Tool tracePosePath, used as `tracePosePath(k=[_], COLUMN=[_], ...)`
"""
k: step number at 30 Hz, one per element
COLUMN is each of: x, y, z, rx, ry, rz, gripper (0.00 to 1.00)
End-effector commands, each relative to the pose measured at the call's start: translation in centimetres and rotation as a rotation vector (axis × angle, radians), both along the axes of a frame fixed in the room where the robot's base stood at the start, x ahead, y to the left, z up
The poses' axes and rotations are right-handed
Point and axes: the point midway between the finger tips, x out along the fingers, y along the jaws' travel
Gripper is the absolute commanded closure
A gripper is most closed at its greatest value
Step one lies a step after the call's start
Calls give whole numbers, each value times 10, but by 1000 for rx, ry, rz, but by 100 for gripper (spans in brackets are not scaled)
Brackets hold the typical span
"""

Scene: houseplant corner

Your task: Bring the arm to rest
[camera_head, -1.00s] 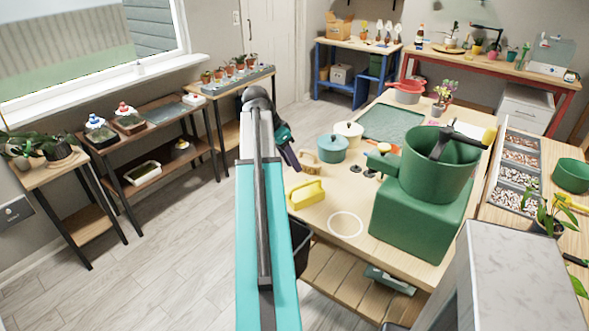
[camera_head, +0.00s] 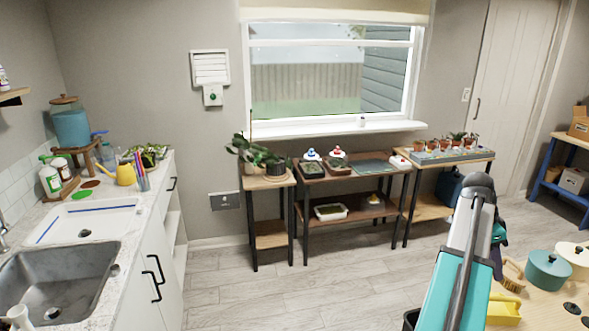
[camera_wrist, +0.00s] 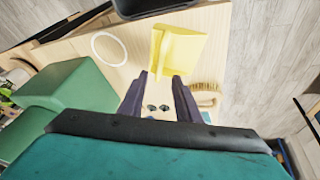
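My gripper (camera_wrist: 160,78) points down over the wooden table in the wrist view. Its two dark fingers stand apart, with bare tabletop and two small dark round things showing between them, so it is open and empty. In the head view my arm reaches up at the lower right, and the gripper (camera_head: 498,235) shows only in part behind it. A yellow dustpan-like thing (camera_wrist: 178,50) lies just beyond the fingertips in the wrist view, apart from them as far as I can tell. It also shows in the head view (camera_head: 503,309).
A wooden-handled brush (camera_wrist: 207,97), a teal pot (camera_head: 548,270) and a cream pot (camera_head: 576,255) are near my gripper. A green block (camera_wrist: 85,85) stands left in the wrist view. Plant stands line the window wall; a sink counter (camera_head: 105,270) is left. The floor (camera_head: 290,295) between is clear.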

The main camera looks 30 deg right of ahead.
Motion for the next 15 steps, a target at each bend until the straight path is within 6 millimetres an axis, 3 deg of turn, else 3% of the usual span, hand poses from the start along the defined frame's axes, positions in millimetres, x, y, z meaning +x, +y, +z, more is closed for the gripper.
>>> tracePosePath(k=[7, 15], x=[41, 112], y=[19, 73], z=[-14, -80], rx=[19, 100], ry=[10, 69], rz=[68, 207], gripper=[69, 69])
